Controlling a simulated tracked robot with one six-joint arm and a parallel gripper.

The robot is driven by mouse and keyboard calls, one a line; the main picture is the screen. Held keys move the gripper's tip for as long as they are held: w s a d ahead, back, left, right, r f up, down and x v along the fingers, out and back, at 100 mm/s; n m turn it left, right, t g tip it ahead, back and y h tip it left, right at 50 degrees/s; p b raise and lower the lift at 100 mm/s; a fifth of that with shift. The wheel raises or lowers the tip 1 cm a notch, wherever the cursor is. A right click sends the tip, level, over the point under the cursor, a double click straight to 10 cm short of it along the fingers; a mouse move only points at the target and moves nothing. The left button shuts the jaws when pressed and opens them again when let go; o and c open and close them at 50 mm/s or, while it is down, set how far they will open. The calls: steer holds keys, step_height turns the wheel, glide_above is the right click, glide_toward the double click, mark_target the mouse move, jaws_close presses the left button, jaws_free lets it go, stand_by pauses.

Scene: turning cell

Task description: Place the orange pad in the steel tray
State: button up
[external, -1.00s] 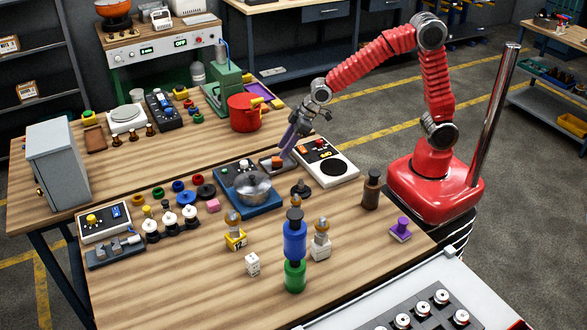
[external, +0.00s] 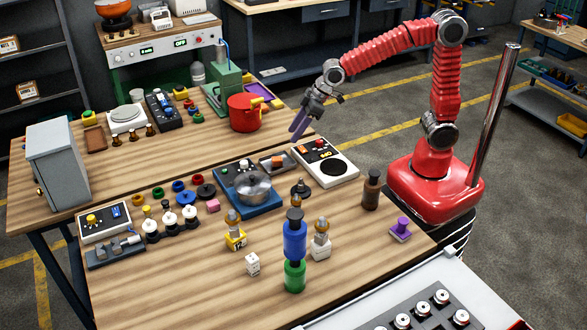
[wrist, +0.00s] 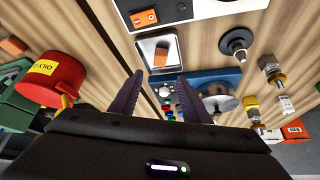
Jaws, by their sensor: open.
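The orange pad (external: 278,160) lies inside the small steel tray (external: 264,166) beside the blue hotplate. In the wrist view the pad (wrist: 160,56) also shows within the rim of the tray (wrist: 177,52). My gripper (external: 298,131) is raised above the table, up and to the right of the tray in the external view, apart from it. In the wrist view its two dark purple fingers (wrist: 158,80) are spread with nothing between them.
A blue hotplate (external: 262,208) with a lidded pan (external: 253,187) stands next to the tray. A white console (external: 343,175) is to the right. A red pot (external: 245,118) stands behind, left of my gripper. Bare wood shows at the table's front left.

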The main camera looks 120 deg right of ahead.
stand_by(0.3)
steer(key=s+a+r+n+y, duration=0.1)
steer(key=s+a+r, duration=0.25)
steer(key=a, duration=0.35)
steer(key=s+a+r+n, duration=0.1)
steer(key=s+a+r, duration=0.1)
steer(key=s+a, duration=0.4)
steer(key=s+a+n+y, duration=0.1)
steer(key=s+a+n, duration=0.1)
steer(key=s+a, duration=0.8)
steer(key=shift+s+a+f, duration=0.15)
steer(key=shift+s+f, duration=0.15)
steer(key=shift+s, duration=0.35)
